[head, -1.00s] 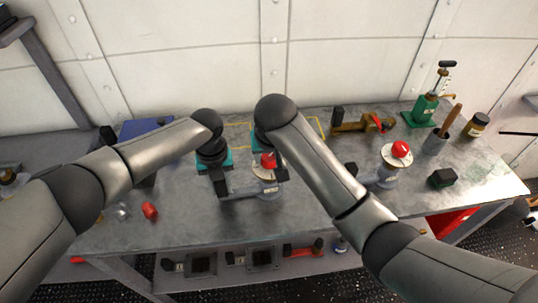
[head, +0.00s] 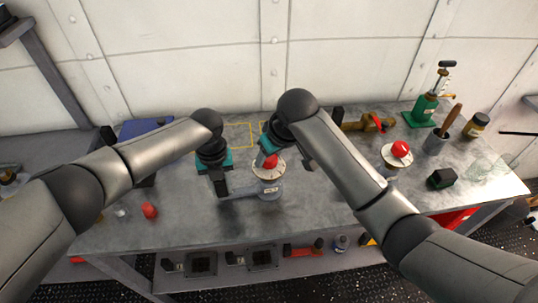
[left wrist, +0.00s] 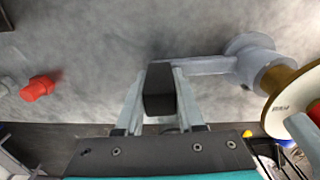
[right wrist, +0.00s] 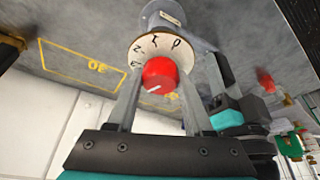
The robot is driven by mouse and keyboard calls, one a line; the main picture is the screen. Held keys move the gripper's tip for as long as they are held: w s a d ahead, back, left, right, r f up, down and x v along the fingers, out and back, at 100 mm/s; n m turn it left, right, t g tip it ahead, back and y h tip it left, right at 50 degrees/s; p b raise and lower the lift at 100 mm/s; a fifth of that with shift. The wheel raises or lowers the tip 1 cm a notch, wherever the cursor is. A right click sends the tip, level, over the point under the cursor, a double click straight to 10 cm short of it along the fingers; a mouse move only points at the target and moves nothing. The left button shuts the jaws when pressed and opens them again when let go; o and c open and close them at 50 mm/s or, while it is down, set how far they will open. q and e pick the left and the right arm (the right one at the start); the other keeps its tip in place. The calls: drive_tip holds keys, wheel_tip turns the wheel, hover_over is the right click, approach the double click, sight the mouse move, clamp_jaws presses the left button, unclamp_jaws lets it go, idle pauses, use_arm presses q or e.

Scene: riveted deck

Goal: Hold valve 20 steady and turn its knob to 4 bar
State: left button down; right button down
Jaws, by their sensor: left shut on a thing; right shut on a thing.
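A grey valve (head: 270,190) stands upright on the bench, with a pale dial and a red knob (head: 270,161) on top. Its label is too small to read. My left gripper (head: 221,184) is shut on the black end (left wrist: 160,88) of the valve's grey side arm. My right gripper (right wrist: 160,95) is shut on the red knob, one finger on each side. In the right wrist view the dial (right wrist: 143,50) shows numerals, partly hidden, and a white pointer line on the knob. I cannot tell the exact reading.
A second valve with a red knob (head: 401,149) stands to the right. A small red piece (head: 149,211) lies front left. Yellow outlines mark the bench's back.

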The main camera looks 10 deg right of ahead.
idle(0.3)
drive_tip(key=shift+c, duration=1.4)
unclamp_jaws()
drive_tip(key=shift+r, duration=0.1)
drive_tip(key=v, duration=1.2)
use_arm(q)
drive_tip(key=shift+c, duration=2.2)
unclamp_jaws()
